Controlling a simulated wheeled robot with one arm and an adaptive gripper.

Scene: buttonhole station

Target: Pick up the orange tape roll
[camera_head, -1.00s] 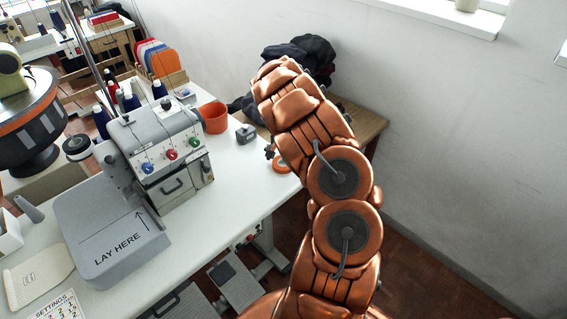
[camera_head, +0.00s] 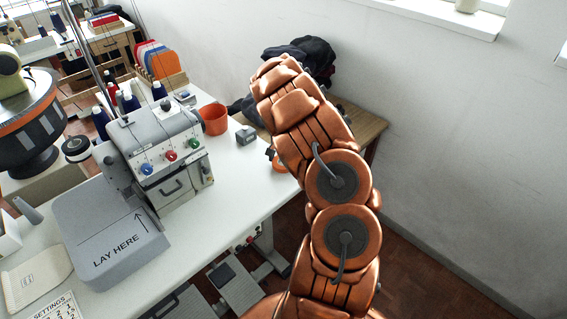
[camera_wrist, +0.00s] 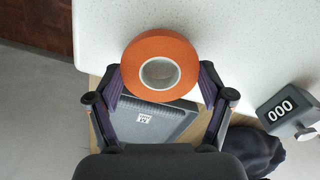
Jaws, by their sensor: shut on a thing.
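The orange tape roll (camera_wrist: 160,48) has a pale core and sits between the two fingers of my gripper (camera_wrist: 160,82) in the wrist view, with its flat face toward the camera. The fingers press on its left and right sides. In the head view, a small part of the orange tape roll (camera_head: 279,166) shows beside my arm at the table's right end. My arm hides the rest of it and most of my gripper there. Whether the roll is clear of the white table (camera_head: 235,176) is hard to tell.
A grey counter (camera_wrist: 283,108) reading 000 is at right in the wrist view. A dark grey labelled object (camera_wrist: 150,118) shows below the roll. An orange cup (camera_head: 214,118) and a sewing machine (camera_head: 165,150) stand left of my arm. Dark cloth (camera_head: 312,52) lies behind.

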